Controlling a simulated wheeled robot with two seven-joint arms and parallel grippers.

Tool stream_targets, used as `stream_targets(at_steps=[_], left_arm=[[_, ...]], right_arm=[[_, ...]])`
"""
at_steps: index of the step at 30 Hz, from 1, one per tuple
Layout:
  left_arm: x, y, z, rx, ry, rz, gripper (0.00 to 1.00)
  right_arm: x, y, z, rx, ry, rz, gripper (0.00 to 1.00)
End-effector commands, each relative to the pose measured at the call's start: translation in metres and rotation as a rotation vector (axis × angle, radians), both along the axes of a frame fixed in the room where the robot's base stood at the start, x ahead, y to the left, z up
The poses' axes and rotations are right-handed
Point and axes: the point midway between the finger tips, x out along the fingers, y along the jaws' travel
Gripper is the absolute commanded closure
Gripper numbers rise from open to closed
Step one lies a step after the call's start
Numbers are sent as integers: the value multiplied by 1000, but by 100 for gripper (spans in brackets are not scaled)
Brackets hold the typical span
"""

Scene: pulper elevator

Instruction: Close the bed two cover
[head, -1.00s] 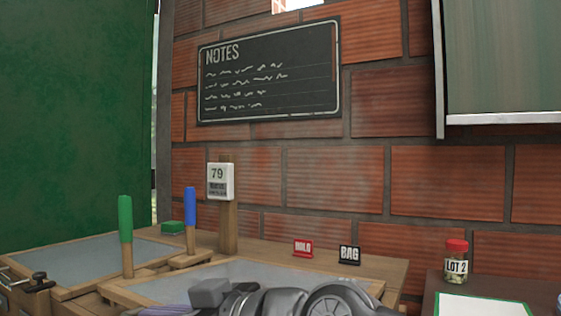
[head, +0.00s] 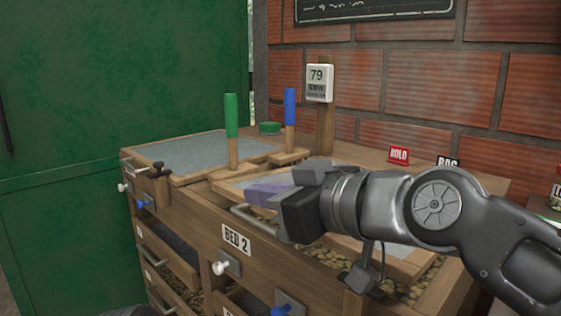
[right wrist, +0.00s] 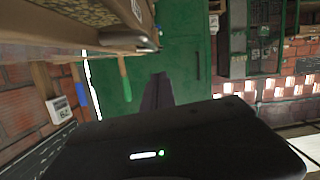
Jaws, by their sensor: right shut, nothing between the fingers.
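The bed two cover, a wood-framed mesh panel (head: 418,262), lies over the bench bed behind the "BED 2" label (head: 236,238). Coffee-like beans (head: 405,290) show along its front and right edges, so the cover does not sit fully over the bed. My right gripper (head: 262,190) is shut and empty, above the cover's front left part. My forearm hides much of the cover, and I cannot tell whether the fingers touch it. In the right wrist view the shut fingers (right wrist: 157,92) point toward the green door. My left gripper is not in view.
A green-handled tool (head: 231,130) and a blue-handled one (head: 290,115) stand behind the gripper. Another covered bed (head: 195,155) is at the left. A metal bar handle (head: 252,220) is on the bench front. Red and black signs (head: 399,155) stand at the back.

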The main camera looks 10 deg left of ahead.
Motion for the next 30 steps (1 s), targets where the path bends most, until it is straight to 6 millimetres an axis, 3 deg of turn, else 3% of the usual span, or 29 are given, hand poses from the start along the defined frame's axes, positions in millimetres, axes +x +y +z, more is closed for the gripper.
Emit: stream_targets(at_steps=[1, 5, 15, 26, 30], left_arm=[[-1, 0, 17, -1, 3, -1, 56], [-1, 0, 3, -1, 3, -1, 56], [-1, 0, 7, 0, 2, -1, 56], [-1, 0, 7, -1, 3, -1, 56], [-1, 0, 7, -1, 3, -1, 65]], right_arm=[[1, 0, 18, 0, 0, 0, 100], [-16, -24, 17, 3, -6, -4, 100], [-51, -73, 33, -1, -1, -1, 100], [-55, -79, 34, 0, 1, 0, 100], [-55, -79, 34, 1, 1, 0, 100]])
